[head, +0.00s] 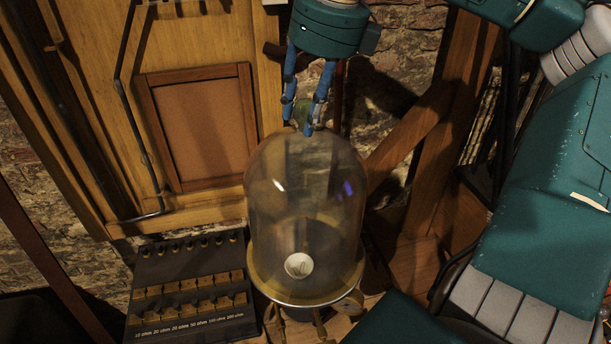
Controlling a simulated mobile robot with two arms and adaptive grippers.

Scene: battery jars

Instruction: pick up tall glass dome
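The tall glass dome (285,215) is clear and upright in the middle of the head view. Its rim is at a round brass-coloured base, and I cannot tell whether it touches it. A small greenish knob tops the dome. My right gripper (299,122) comes down from above with blue fingers. The fingers draw in on both sides of the knob, and it fills the gap between them, so the gripper looks shut on it. One finger partly hides the knob. My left gripper is not in view.
A dark resistance box (190,284) with brass blocks stands close to the dome's left. A wooden panelled cabinet (200,125) is behind on the left. Wooden beams (412,130) and a brick wall stand behind on the right. My teal arm fills the right side.

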